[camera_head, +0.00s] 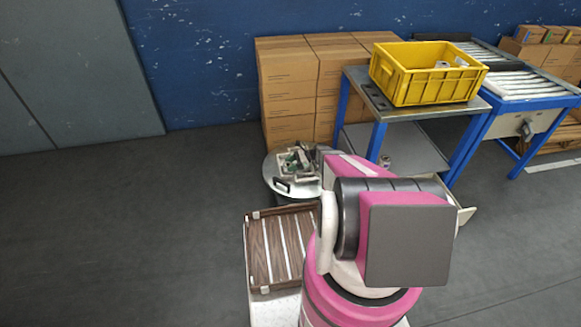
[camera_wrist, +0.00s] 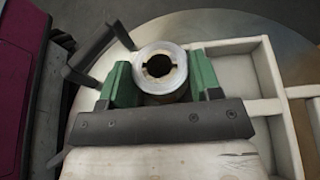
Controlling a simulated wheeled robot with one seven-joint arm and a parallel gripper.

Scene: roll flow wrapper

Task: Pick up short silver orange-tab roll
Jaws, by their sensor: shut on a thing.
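A short silver roll (camera_wrist: 160,62) with a dark hollow core stands between the green fingers of my gripper (camera_wrist: 162,80) in the wrist view. The fingers are shut on its sides. No orange tab can be made out; the core shows a brownish inner edge. The roll is over or in a pale divided tray (camera_wrist: 272,72); I cannot tell whether it touches the tray's bottom. In the head view my gripper (camera_head: 297,160) is over the round silver-topped stand (camera_head: 280,187), and the roll is too small to make out.
A yellow crate (camera_head: 428,87) with a few items stands on a blue-legged table (camera_head: 385,115). Cardboard boxes (camera_head: 290,90) are stacked behind the stand. A roller conveyor (camera_head: 525,85) is at the right. A brown slatted tray (camera_head: 282,250) lies in front. The floor at left is clear.

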